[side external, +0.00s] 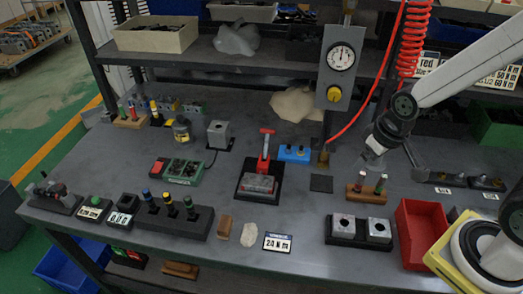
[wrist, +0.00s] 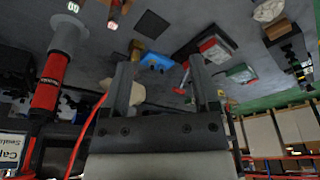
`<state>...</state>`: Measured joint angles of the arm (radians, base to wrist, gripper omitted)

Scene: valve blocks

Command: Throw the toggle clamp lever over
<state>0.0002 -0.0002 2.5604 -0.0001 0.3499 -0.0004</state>
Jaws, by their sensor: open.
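The toggle clamp (side external: 258,190) sits on a black base near the middle of the bench, with a grey block on it. Its red lever (side external: 265,148) stands up at the back of the block, with a short red crosspiece on top. In the wrist view the clamp (wrist: 212,46) is at the upper right, and the red lever (wrist: 183,78) shows beyond the fingertips. My gripper (side external: 373,156) is above the bench to the right of the lever, apart from it. In the wrist view my gripper (wrist: 160,62) is open, with nothing between its fingers.
A blue block (side external: 293,153) stands close right of the lever. A gauge box (side external: 340,67) on a post and a red hose (side external: 358,118) are behind, near my gripper. A wooden stand with pegs (side external: 367,192) is below it. A green box (side external: 183,171) is left of the clamp.

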